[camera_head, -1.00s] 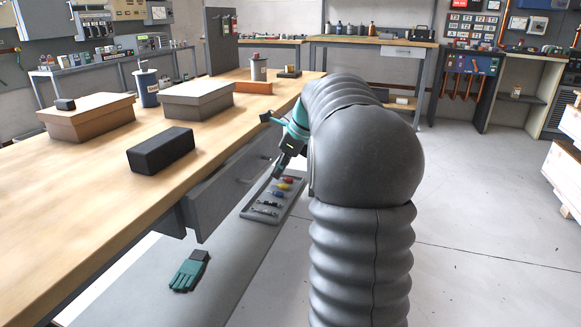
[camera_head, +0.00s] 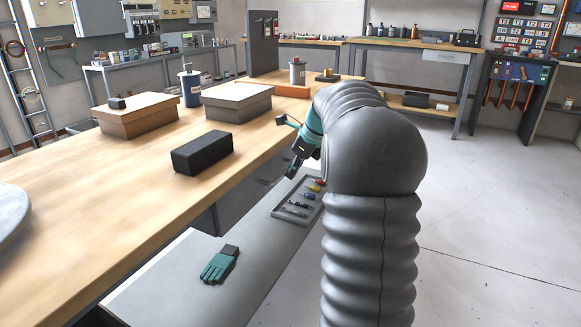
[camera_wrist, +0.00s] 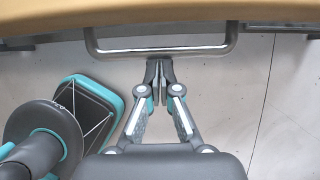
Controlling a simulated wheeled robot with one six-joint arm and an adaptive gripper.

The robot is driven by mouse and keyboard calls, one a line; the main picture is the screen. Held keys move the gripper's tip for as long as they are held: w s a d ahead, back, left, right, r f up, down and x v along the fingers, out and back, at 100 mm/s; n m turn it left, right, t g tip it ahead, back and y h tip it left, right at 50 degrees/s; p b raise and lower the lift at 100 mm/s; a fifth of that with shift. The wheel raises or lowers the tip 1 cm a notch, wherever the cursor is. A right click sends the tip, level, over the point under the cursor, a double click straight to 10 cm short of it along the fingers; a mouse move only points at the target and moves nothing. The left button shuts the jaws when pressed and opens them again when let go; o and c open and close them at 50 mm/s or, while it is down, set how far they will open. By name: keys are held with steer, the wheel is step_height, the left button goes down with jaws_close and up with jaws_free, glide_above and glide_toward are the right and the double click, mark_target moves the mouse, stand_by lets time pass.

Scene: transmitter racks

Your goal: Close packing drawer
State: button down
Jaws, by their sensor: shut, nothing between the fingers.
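The grey packing drawer (camera_head: 238,188) sits under the wooden workbench top, its front looking close to flush with the bench edge. Part of it is hidden by the bench top and my arm. Its metal bar handle (camera_wrist: 160,53) stands out past the bench edge in the wrist view. My gripper (camera_wrist: 158,76) is shut and empty, its fingertips right at the middle of the handle bar; I cannot tell whether they touch it. In the head view my gripper (camera_head: 291,173) is beside the drawer front, partly hidden by my arm.
The workbench (camera_head: 95,205) holds a black box (camera_head: 202,152), a brown box (camera_head: 137,120) and a grey-lidded box (camera_head: 236,102). A low grey surface below carries a tool tray (camera_head: 277,213) and a teal glove (camera_head: 219,265). Floor at right is clear.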

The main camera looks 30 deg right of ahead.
steer(key=shift+w+a+r, duration=0.1)
steer(key=shift+w, duration=0.2)
steer(key=s+d+r+p, duration=0.1)
steer(key=s+d+r, duration=0.4)
steer(key=s+r, duration=0.2)
steer(key=shift+s+r, duration=0.2)
steer(key=shift+r, duration=0.3)
